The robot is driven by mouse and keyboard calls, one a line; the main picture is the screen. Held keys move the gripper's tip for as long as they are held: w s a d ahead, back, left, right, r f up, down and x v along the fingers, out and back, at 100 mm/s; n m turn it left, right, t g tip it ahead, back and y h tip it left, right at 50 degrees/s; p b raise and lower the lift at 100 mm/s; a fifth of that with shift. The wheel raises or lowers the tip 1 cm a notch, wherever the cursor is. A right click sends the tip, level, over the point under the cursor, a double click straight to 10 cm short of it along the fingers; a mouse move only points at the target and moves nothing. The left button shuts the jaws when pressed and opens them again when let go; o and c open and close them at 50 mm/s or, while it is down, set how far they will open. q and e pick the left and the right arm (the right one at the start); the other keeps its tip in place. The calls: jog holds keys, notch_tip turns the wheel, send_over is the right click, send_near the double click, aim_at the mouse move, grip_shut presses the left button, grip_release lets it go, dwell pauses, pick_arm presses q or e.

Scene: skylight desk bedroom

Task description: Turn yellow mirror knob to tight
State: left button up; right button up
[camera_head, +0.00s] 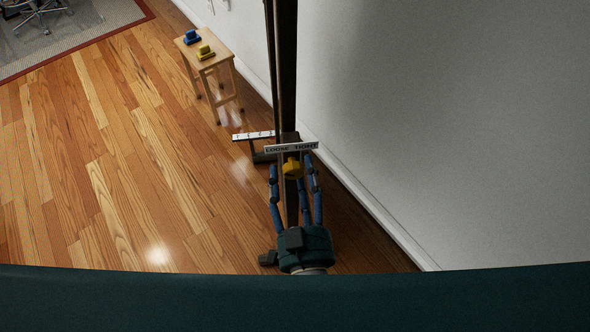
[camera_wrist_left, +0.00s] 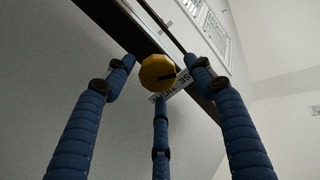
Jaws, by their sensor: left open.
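The yellow mirror knob (camera_head: 292,167) is on the dark wooden upright (camera_head: 285,70) of the mirror stand, just below a white label (camera_head: 291,147) reading LOOSE and TIGHT. My left gripper (camera_head: 294,178) is open, with its blue fingers spread around the knob. In the left wrist view the knob (camera_wrist_left: 158,72) has a dark pointer mark on its face and sits between the fingertips (camera_wrist_left: 160,80). The fingers appear apart from it. The label (camera_wrist_left: 172,86) is partly hidden behind the knob and a finger. My right gripper is not in view.
A small wooden table (camera_head: 207,62) with a blue object (camera_head: 192,38) and a yellow object (camera_head: 204,52) stands at the back left. A white marked strip (camera_head: 253,136) lies left of the upright. The white wall (camera_head: 450,120) is close on the right. Wooden floor at left is clear.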

pick_arm(q)
jog(key=shift+w, duration=0.15)
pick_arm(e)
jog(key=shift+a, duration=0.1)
pick_arm(q)
jog(key=shift+c, duration=0.8)
jog(key=c, duration=0.9)
jog(key=shift+c, duration=0.2)
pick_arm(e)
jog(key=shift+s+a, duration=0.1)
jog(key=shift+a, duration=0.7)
pick_arm(q)
jog(key=shift+r, duration=0.15)
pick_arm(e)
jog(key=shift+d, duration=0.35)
